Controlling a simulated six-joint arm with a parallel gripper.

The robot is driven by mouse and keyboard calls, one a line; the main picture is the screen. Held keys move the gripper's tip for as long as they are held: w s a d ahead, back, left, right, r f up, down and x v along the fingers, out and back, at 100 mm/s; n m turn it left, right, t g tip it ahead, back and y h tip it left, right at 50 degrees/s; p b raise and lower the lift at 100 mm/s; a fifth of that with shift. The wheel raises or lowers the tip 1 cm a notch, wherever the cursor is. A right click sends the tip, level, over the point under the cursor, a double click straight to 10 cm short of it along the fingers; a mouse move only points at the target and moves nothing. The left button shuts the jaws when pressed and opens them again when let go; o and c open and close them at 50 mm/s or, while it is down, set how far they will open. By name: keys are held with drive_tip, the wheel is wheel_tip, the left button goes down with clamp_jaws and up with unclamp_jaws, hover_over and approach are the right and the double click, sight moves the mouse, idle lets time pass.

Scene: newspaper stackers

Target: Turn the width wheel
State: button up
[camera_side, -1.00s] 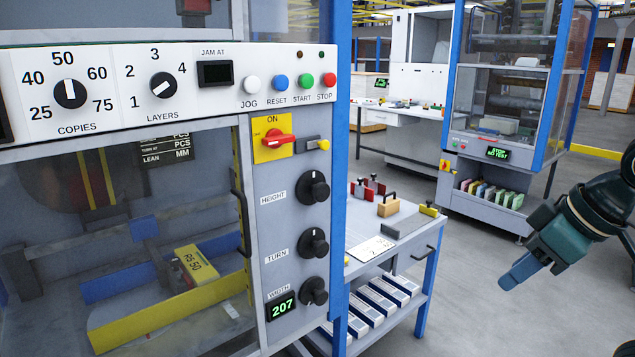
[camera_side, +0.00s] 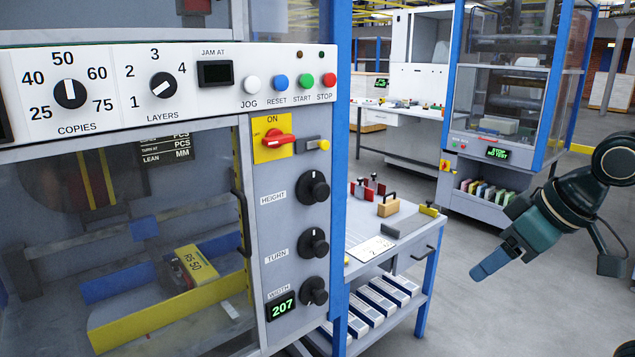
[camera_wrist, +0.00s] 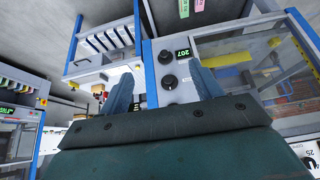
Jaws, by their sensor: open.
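The width wheel (camera_side: 314,291) is a black knob low on the grey control panel, beside a green display (camera_side: 282,308) reading 207. It also shows in the wrist view (camera_wrist: 167,56), next to the same display. The black turn wheel (camera_side: 315,243) and height wheel (camera_side: 314,187) sit above it. My gripper (camera_side: 490,263) is to the right of the panel in the side view, well apart from the wheel, with its blue fingers pointing down and left. In the wrist view its two blue fingers (camera_wrist: 165,88) are spread with nothing between them.
A blue-legged side table (camera_side: 372,254) with small tools and a lower shelf of white-and-blue boxes stands right of the panel. A blue post (camera_side: 340,180) edges the machine. Open grey floor lies below my gripper. Another blue-framed machine (camera_side: 505,100) stands behind.

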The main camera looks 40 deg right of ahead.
drive_tip(key=w+d+f+t, duration=0.15)
drive_tip(key=w+f, duration=0.25)
drive_tip(key=w, duration=0.6)
drive_tip(key=w+d+f+m+t+h, duration=0.15)
drive_tip(key=w+f, duration=0.25)
drive_tip(key=w, duration=0.5)
drive_tip(key=w+f+n+t+y, duration=0.1)
drive_tip(key=w+f+t, duration=0.25)
drive_tip(key=w, duration=0.65)
wheel_tip(320, 180, down, 19)
drive_tip(key=w+t, duration=0.2)
drive_tip(key=t, duration=0.2)
drive_tip(key=s+f+t, duration=0.1)
drive_tip(key=s+f, duration=0.4)
drive_tip(key=f, duration=0.1)
drive_tip(key=shift+a+f, duration=0.15)
drive_tip(key=shift+a, duration=0.2)
